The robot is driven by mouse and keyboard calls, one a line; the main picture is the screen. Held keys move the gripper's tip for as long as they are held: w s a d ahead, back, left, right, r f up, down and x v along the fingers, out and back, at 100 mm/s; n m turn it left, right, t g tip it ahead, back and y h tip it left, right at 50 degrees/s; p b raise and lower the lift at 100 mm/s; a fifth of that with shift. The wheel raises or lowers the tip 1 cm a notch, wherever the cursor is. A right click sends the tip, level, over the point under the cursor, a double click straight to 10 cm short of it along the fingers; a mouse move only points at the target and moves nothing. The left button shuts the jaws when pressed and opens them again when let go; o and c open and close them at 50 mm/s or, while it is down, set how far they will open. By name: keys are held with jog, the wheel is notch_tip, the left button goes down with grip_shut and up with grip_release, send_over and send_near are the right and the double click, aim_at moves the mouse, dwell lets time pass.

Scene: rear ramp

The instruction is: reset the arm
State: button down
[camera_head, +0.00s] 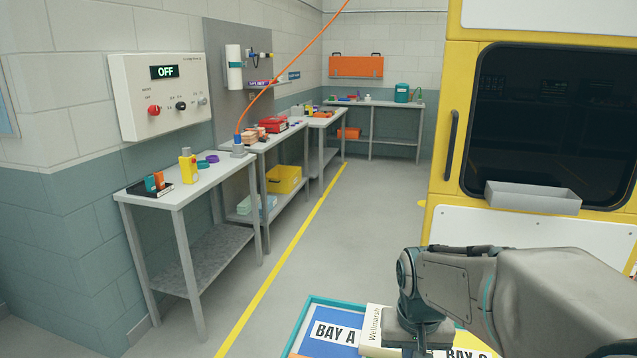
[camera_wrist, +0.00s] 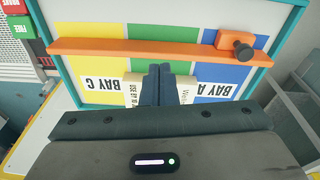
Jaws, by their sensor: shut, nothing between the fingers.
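My arm reaches in from the lower right of the head view, bent downward over a bay board (camera_head: 312,304). My gripper (camera_wrist: 160,70) shows in the wrist view with its two dark fingers together and nothing between them. The fingers overlap a cream printed surface (camera_wrist: 186,90), which shows on both sides of them; I cannot tell whether they touch it. In the head view a cream item marked "Wellmarsh" (camera_head: 374,325) stands beside my wrist, partly hidden by it. My fingertips are hidden there.
The board has a teal rim, coloured bays and an orange bar (camera_wrist: 120,47); an orange piece with a dark knob (camera_wrist: 232,41) sits at its right. A yellow vehicle (camera_head: 447,95) stands right. Benches (camera_head: 215,178) line the left wall. The floor (camera_head: 345,235) between is clear.

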jog(key=s+a+r+n+t, duration=0.1)
jog(key=s, duration=0.9)
jog(key=shift+r+n+t+y, duration=0.3)
jog(key=shift+r, duration=0.05)
jog(key=c, duration=1.5)
grip_release()
jog(key=shift+w, duration=0.15)
jog(key=o, duration=0.4)
jog(key=shift+w+a+r, duration=0.1)
jog(key=shift+w+a, duration=0.1)
jog(key=shift+w, duration=0.15)
jog(key=shift+o, duration=0.2)
jog(key=w+a+n+g+b, duration=0.3)
jog(key=w+a+n+b, duration=0.3)
jog(key=w+a, duration=0.95)
jog(key=f, duration=0.4)
jog(key=w+d+f, duration=0.1)
jog(key=f, duration=0.4)
jog(key=d+f, duration=0.1)
jog(key=f, duration=0.4)
jog(key=shift+w+f+b, duration=0.1)
jog(key=shift+w+b, duration=0.15)
jog(key=shift+b, duration=0.1)
